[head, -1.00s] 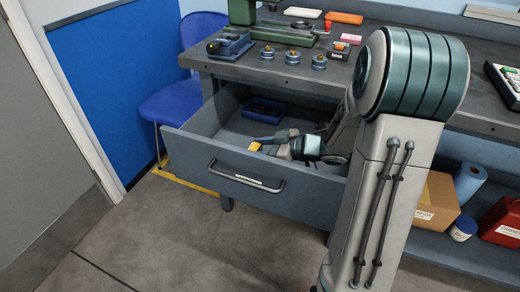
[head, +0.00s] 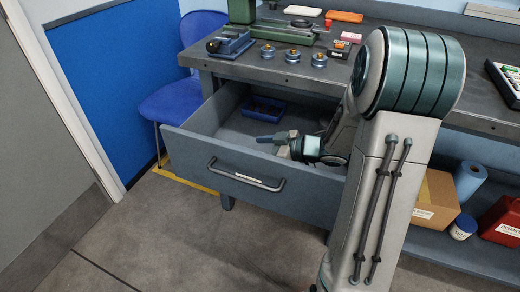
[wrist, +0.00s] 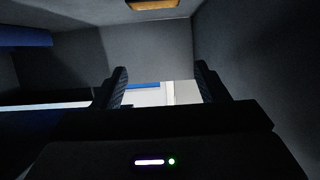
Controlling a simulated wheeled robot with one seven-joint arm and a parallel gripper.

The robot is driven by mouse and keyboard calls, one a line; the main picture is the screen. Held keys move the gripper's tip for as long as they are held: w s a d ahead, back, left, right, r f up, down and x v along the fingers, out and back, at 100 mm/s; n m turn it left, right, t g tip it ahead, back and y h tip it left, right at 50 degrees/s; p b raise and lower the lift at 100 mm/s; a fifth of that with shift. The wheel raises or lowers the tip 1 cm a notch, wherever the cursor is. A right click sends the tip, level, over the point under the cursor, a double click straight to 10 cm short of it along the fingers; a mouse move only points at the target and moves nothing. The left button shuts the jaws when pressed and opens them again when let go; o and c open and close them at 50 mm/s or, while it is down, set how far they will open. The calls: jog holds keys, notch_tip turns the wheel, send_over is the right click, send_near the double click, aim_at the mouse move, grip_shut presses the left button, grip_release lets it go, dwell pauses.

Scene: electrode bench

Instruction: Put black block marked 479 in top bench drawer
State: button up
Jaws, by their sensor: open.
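The bench drawer (head: 210,176) is pulled out below the bench top. My gripper (head: 266,139) reaches into it from the right, low behind its front panel. The fingers also show in the wrist view (wrist: 160,88), spread apart with nothing between them. The wrist view looks inverted, with the drawer floor at its top. A small orange-yellow topped piece (wrist: 152,4) lies on that floor, clear of the fingers and cut by the picture edge. It may be the block; no number is readable. In the head view the drawer front hides this piece.
A blue tray (head: 264,110) sits at the back of the drawer. A blue chair (head: 172,108) stands at the left.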

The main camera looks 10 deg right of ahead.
jog(key=p+v, duration=0.2)
jog(key=v, duration=0.5)
jog(key=shift+s+d+r+p, duration=0.2)
jog(key=shift+r+p, duration=0.15)
jog(key=shift+r, duration=0.2)
dwell(0.6)
